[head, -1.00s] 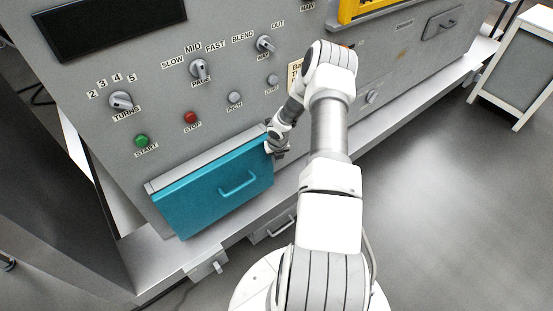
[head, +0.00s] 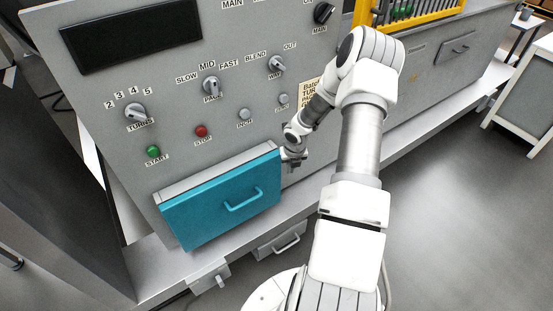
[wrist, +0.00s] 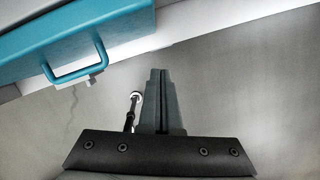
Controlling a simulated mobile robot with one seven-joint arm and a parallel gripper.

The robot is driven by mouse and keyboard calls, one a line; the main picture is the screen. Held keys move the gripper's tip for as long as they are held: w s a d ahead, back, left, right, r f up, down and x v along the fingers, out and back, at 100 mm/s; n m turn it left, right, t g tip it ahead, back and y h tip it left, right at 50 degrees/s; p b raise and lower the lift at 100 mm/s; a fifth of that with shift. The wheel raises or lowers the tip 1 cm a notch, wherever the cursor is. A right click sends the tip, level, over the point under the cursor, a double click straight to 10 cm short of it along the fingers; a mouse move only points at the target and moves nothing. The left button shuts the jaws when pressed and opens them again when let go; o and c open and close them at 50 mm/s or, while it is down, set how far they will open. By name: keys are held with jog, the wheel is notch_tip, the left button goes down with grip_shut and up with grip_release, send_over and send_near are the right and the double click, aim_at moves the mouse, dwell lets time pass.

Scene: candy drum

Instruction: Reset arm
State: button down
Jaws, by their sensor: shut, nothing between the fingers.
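My gripper (head: 294,161) is at the end of my arm, just right of the teal drawer (head: 215,208) on the grey machine's front. In the wrist view my gripper (wrist: 160,73) has its dark fingers together, with nothing between them. The teal drawer also shows there at the upper left (wrist: 60,32), with its loop handle (wrist: 76,62) apart from the fingers. The drawer stands partly out from the panel. My arm reaches across the middle of the head view and hides part of the panel behind it.
The grey panel carries a TURNS knob (head: 136,113), a PACE knob (head: 211,87), a green START button (head: 153,151) and a red STOP button (head: 201,131). A yellow frame (head: 420,18) is at the top right. A white cabinet (head: 520,85) stands far right. Open floor (head: 455,180) lies right of my arm.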

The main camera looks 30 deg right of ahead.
jog(key=s+a+r+m+h, duration=0.15)
jog(key=a+r+m, duration=0.3)
jog(key=r, duration=0.55)
jog(key=s+a+r+m, duration=0.25)
jog(key=r+m, duration=0.35)
jog(key=r, duration=0.4)
jog(key=s+a+r+m+h, duration=0.1)
jog(key=a+r+m, duration=0.35)
jog(key=r, duration=0.55)
jog(key=s+a+r+m+t+y, duration=0.1)
jog(key=s+a+r+m, duration=0.4)
jog(key=s+a+m, duration=0.2)
jog(key=s+a+r+m+t+y, duration=0.2)
jog(key=s+a+r+m, duration=0.4)
jog(key=s+m, duration=0.4)
jog(key=shift+s+a, duration=0.6)
jog(key=shift+a, duration=0.05)
